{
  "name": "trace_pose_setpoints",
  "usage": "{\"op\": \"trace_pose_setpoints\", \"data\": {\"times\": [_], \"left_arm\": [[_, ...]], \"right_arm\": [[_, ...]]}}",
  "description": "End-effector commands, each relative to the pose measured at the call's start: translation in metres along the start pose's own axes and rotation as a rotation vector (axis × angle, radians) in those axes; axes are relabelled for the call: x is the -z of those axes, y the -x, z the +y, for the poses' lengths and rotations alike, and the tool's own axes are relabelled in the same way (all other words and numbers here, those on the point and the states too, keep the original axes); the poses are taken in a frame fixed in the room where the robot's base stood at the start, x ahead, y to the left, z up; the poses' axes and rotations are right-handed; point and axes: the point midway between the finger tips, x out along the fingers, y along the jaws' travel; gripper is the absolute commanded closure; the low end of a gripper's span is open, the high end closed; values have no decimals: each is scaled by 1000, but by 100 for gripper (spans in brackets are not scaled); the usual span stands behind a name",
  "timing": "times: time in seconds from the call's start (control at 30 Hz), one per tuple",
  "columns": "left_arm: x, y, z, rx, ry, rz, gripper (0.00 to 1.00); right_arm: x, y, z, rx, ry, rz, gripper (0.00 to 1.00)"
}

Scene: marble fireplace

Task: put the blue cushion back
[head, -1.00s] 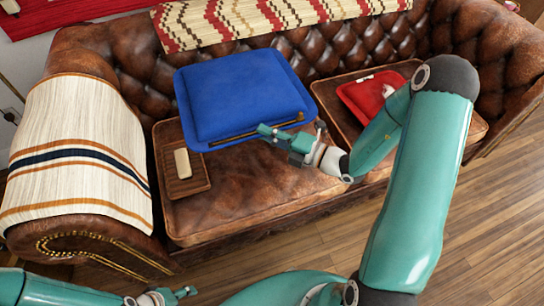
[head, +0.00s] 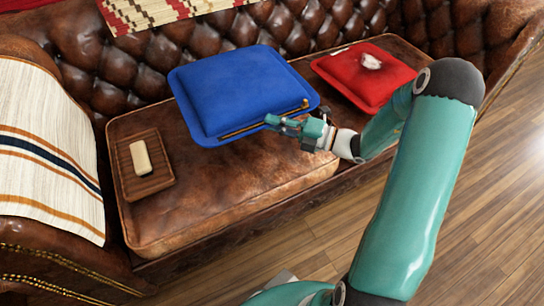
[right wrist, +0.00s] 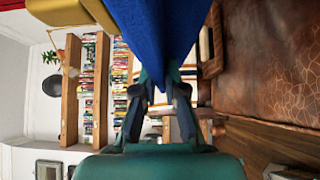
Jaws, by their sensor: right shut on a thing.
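The blue cushion (head: 240,90) is held flat over the brown leather sofa's seat (head: 215,190), tilted a little in the head view. My right gripper (head: 283,122) is shut on its front edge, near the brass-coloured zip. In the right wrist view the cushion (right wrist: 158,35) runs up from between my fingertips, with a gap between it and the seat. The cushion hides part of the seat and the tufted backrest. My left gripper is out of view.
A ribbed wooden tray (head: 163,183) with a cream block (head: 140,157) lies on the seat's left. A red cushion (head: 350,85) with a crumpled white thing (head: 371,61) lies at right. A striped throw (head: 45,150) covers the left armrest. Wooden floor is clear at right.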

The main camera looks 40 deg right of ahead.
Motion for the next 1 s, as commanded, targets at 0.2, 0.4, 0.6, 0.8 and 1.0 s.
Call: {"op": "trace_pose_setpoints", "data": {"times": [0.2, 0.4, 0.6, 0.8, 1.0], "left_arm": [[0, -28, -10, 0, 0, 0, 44], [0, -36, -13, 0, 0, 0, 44], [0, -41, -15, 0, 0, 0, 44], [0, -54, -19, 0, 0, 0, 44], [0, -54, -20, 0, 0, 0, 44]], "right_arm": [[0, 2, -60, -4, 3, -1, 100], [0, 3, -86, -5, 5, -1, 100], [0, 3, -96, -5, 5, -1, 100], [0, 4, -126, -4, 3, -1, 100], [0, 4, -131, -5, 7, -1, 100]]}}
